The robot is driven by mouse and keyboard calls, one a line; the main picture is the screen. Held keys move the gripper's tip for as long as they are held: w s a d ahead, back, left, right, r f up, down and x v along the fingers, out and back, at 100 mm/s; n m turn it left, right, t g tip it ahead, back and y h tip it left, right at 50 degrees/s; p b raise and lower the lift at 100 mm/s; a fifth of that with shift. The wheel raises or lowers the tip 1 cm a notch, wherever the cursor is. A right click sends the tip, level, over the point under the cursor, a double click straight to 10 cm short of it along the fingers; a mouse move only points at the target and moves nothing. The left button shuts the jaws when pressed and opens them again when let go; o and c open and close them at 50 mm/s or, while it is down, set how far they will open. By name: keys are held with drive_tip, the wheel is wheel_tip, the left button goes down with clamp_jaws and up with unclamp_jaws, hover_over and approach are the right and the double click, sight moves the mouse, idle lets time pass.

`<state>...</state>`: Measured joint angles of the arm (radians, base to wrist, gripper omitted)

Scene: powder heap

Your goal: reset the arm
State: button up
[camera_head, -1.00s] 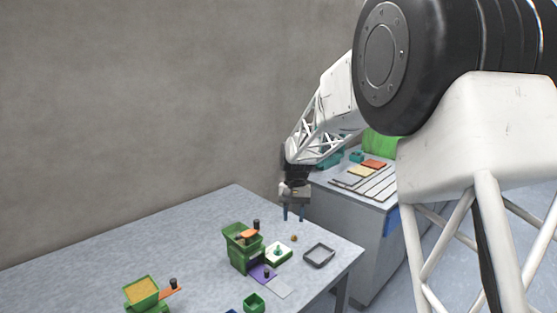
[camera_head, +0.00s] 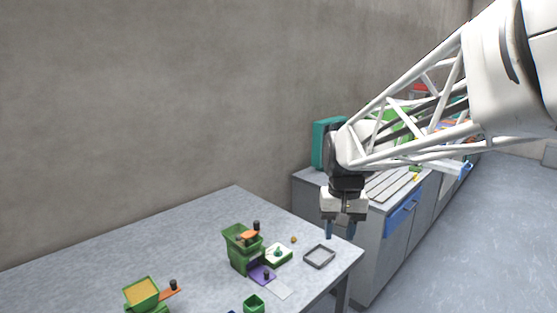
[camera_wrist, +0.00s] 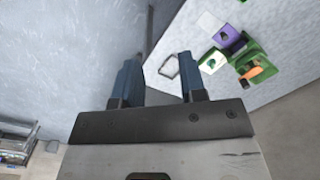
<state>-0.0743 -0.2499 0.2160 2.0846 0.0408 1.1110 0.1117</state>
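My gripper (camera_head: 341,230) hangs fingers-down above the right corner of the grey table (camera_head: 120,245), in the air and apart from everything. In the wrist view the two blue fingers (camera_wrist: 160,85) stand well apart with nothing between them, so it is open and empty. My arm reaches in from the upper right of the head view.
On the table are a green dispenser (camera_head: 238,250), a second green hopper with yellow powder (camera_head: 142,291), a grey tray (camera_head: 319,257), a white-and-green piece (camera_head: 280,254), a purple piece (camera_head: 259,275) and a green cup (camera_head: 254,304). A drawer cabinet (camera_head: 375,245) stands behind my gripper.

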drive_tip(key=s+d+f+t, duration=0.1)
drive_tip(key=s+d, duration=0.1)
drive_tip(key=s, duration=0.9)
drive_tip(key=s+d+f+t, duration=0.1)
drive_tip(key=s+d+f, duration=0.1)
drive_tip(key=s, duration=1)
drive_tip(key=shift+d+t+h, duration=0.3)
drive_tip(key=shift+d+t, duration=0.1)
drive_tip(key=shift+d, duration=0.1)
